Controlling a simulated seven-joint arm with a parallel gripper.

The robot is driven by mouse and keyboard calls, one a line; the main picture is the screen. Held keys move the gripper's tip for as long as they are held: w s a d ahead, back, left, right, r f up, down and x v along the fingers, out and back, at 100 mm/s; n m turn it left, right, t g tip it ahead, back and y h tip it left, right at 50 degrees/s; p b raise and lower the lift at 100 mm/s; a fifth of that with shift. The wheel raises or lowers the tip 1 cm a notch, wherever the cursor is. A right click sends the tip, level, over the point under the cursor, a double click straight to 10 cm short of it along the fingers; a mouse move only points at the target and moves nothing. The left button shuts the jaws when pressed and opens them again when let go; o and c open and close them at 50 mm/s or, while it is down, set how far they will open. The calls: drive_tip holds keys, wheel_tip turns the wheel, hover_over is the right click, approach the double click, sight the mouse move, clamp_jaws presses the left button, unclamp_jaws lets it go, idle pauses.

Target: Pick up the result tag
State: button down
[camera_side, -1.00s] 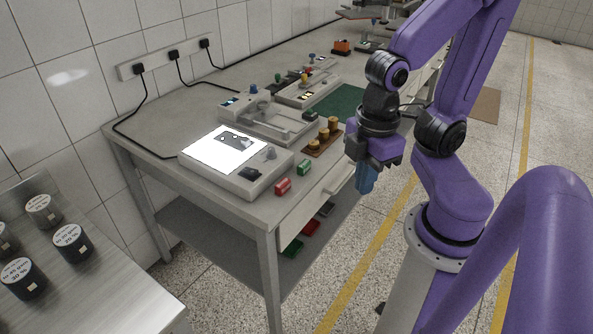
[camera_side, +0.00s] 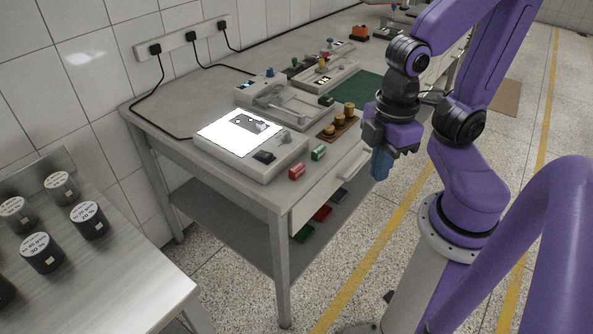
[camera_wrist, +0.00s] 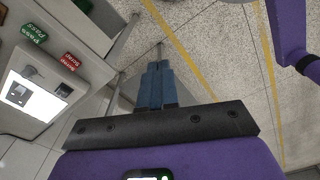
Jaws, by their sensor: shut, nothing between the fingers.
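Two small block-shaped tags stand on the bench's front edge. The red tag (camera_side: 297,172) is nearer the lit box and the green tag (camera_side: 318,152) is just right of it. In the wrist view the red one (camera_wrist: 69,60) seems to read "Scrap" and the green one (camera_wrist: 34,33) "Pass". My gripper (camera_side: 380,170) hangs in front of the bench, right of both tags and apart from them. Its blue fingers (camera_wrist: 158,66) are shut with nothing between them, over the floor.
A lit box (camera_side: 240,132) with a dark flat piece lies left of the tags. A wooden holder (camera_side: 338,128) with brass weights stands behind them. More red (camera_side: 321,212) and green (camera_side: 303,232) blocks lie lower, below the bench front. A metal table (camera_side: 90,275) with black canisters is at left.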

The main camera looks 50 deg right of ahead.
drive_tip(key=shift+c, duration=2)
unclamp_jaws()
